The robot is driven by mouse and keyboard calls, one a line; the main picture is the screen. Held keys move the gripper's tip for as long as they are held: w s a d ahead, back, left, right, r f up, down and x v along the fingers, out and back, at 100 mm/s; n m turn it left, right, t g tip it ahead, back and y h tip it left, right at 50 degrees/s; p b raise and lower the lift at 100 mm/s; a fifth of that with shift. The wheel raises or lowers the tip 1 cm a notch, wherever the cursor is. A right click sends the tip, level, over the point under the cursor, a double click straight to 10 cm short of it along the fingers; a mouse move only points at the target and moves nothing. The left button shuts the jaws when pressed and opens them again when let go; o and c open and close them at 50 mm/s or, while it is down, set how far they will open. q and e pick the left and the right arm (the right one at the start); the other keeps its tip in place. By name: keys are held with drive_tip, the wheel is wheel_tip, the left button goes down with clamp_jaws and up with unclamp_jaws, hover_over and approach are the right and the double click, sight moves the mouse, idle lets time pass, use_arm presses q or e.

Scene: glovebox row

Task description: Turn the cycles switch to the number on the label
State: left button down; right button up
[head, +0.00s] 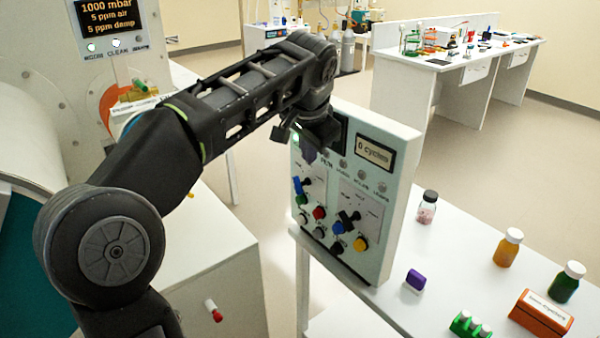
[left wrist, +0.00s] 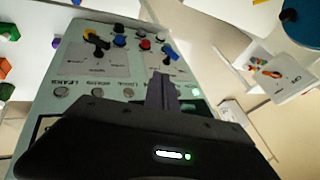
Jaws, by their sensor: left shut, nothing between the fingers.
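The control panel (head: 402,200) stands upright on the white bench, and a small display (head: 376,152) on it reads "0 cycles". A black lever switch (head: 348,217) sits on the right-hand plate of the panel; it also shows in the upside-down left wrist view (left wrist: 98,42). I cannot read its scale or name. My left gripper (head: 311,152) is shut and empty in front of the panel's upper left, apart from the black switch. Its fingers (left wrist: 162,92) point along the panel face in the left wrist view. I cannot make out a number on any label.
Around the switch are a blue button (head: 338,228), a yellow button (head: 361,244) and a red button (head: 320,212). A blue-handled switch (head: 298,186) is at left. Bottles, a purple block (head: 415,279) and an orange box (head: 541,312) stand on the bench right of the panel.

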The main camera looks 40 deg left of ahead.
use_arm(q)
drive_tip(key=p, duration=0.1)
approach(294, 179)
drive_tip(key=w+d+f, duration=0.2)
drive_tip(key=d+f, duration=0.1)
drive_tip(key=f, duration=0.1)
drive_tip(key=a, duration=0.1)
drive_tip(key=w+a+f+p, duration=0.1)
drive_tip(key=shift+w+a+f, duration=0.2)
drive_tip(key=shift+w+a, duration=0.05)
drive_tip(key=shift+a, duration=0.1)
drive_tip(key=shift+w+a+f, duration=0.1)
drive_tip(key=shift+a+f, duration=0.2)
drive_tip(key=shift+a, duration=0.05)
drive_tip(key=shift+a, duration=0.15)
drive_tip(key=shift+w+a+f, duration=0.1)
drive_tip(key=shift+w+a, duration=0.15)
drive_tip(key=shift+a, duration=0.65)
drive_tip(key=shift+a, duration=0.3)
